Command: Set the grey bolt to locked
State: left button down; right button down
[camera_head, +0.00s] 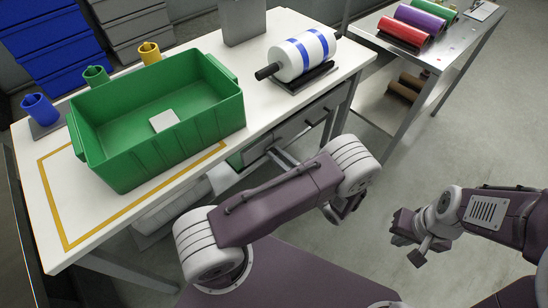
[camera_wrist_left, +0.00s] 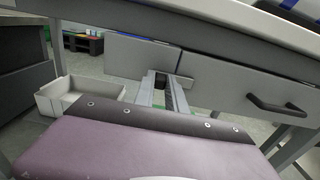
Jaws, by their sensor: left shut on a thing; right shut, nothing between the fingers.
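In the left wrist view my left gripper (camera_wrist_left: 161,88) reaches to the grey front panels under the table. Its two pale fingers are shut on a small dark grey piece (camera_wrist_left: 162,78), which looks like the grey bolt. The fingers cover much of this piece, so I cannot read its position. In the head view my left arm crosses in front of the table and largely hides that gripper. My right gripper (camera_head: 405,246) is shut and empty, over the floor to the right.
The white table (camera_head: 108,217) carries a green crate (camera_head: 215,120) and a white roll with blue bands (camera_head: 302,54). A drawer with a dark handle (camera_wrist_left: 277,107) is beside the left gripper. An open pale box (camera_wrist_left: 70,95) sits lower left. The floor right is clear.

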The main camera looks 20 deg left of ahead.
pick_arm(q)
jog(key=shift+w+d, duration=0.1)
jog(key=shift+w, duration=0.05)
jog(key=c, duration=1.4)
grip_release()
jog(key=shift+o, duration=0.2)
jog(key=shift+d, duration=0.1)
jog(key=p+v, duration=0.1)
jog(key=v, duration=0.8)
